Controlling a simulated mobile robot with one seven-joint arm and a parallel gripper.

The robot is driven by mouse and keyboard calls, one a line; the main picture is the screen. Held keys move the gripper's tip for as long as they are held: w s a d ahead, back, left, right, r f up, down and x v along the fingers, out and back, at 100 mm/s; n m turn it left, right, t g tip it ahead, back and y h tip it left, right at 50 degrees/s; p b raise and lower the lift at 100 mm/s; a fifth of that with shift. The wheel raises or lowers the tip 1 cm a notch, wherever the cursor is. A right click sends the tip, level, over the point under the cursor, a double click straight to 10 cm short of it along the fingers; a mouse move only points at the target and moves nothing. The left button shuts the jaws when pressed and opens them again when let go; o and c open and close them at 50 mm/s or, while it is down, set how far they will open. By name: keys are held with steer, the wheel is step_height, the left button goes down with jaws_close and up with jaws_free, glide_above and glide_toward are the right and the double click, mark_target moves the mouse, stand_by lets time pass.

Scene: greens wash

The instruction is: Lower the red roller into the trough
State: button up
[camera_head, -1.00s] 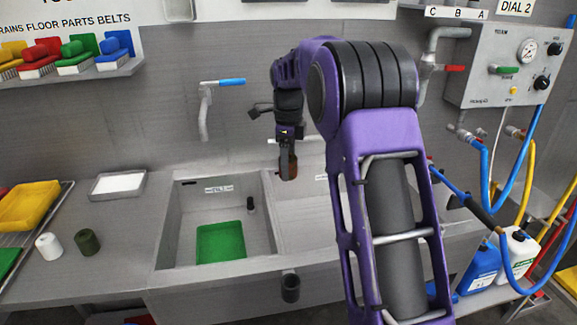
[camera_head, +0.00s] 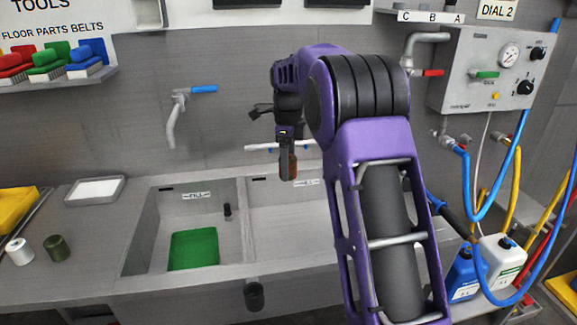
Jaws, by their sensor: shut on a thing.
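My gripper (camera_head: 287,140) is shut on a small reddish-brown piece, which looks like the red roller (camera_head: 292,166). The piece hangs upright below the jaws, partly hidden by a dark finger. In the picture, the held roller is in front of the back wall of the right basin of the grey double trough (camera_head: 246,222). No contact between roller and trough shows. My arm hides much of the right basin.
A white roller (camera_head: 19,251) and a dark green roller (camera_head: 57,248) stand on the left counter, near a white-topped tray (camera_head: 95,191). A blue-handled tap (camera_head: 175,115) overhangs the left basin. Hoses, a valve panel (camera_head: 490,65) and bottles (camera_head: 500,258) are at right.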

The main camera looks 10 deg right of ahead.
steer(key=shift+d+f, duration=0.15)
steer(key=shift+f, duration=0.05)
step_height(320, 180, down, 10)
steer(key=b, duration=0.2)
steer(key=shift+r, duration=0.2)
stand_by(0.6)
steer(key=shift+f+b, duration=3.9)
steer(key=shift+f, duration=3.5)
steer(key=shift+f+b, duration=0.75)
steer(key=shift+f, duration=1.25)
